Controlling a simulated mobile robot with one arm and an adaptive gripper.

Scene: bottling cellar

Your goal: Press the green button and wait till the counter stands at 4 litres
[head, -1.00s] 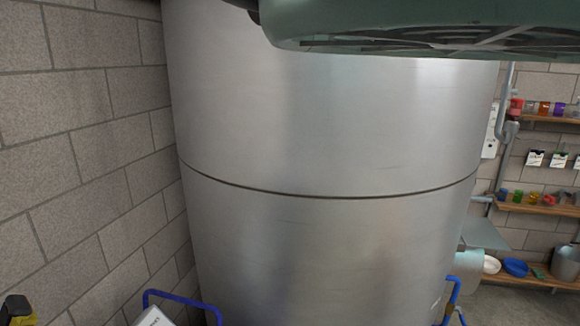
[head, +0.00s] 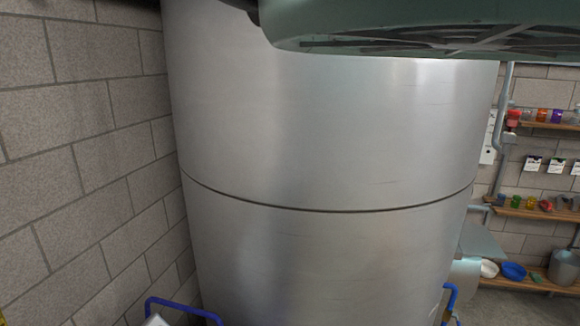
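No green button and no counter reading shows in the head view. A big steel tank (head: 325,150) fills the middle of the picture, with a dark seam around it. A small corner of a pale box-like thing (head: 156,320) shows at the bottom edge, inside a blue rail (head: 182,306); I cannot tell what it is. My gripper is not in view.
A block wall (head: 80,150) stands close on the left. At the right, wall shelves (head: 540,213) hold small coloured containers. A blue bowl (head: 513,271) and a grey bucket (head: 564,267) sit on the lowest shelf. Another blue rail (head: 449,300) stands by the tank's right side.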

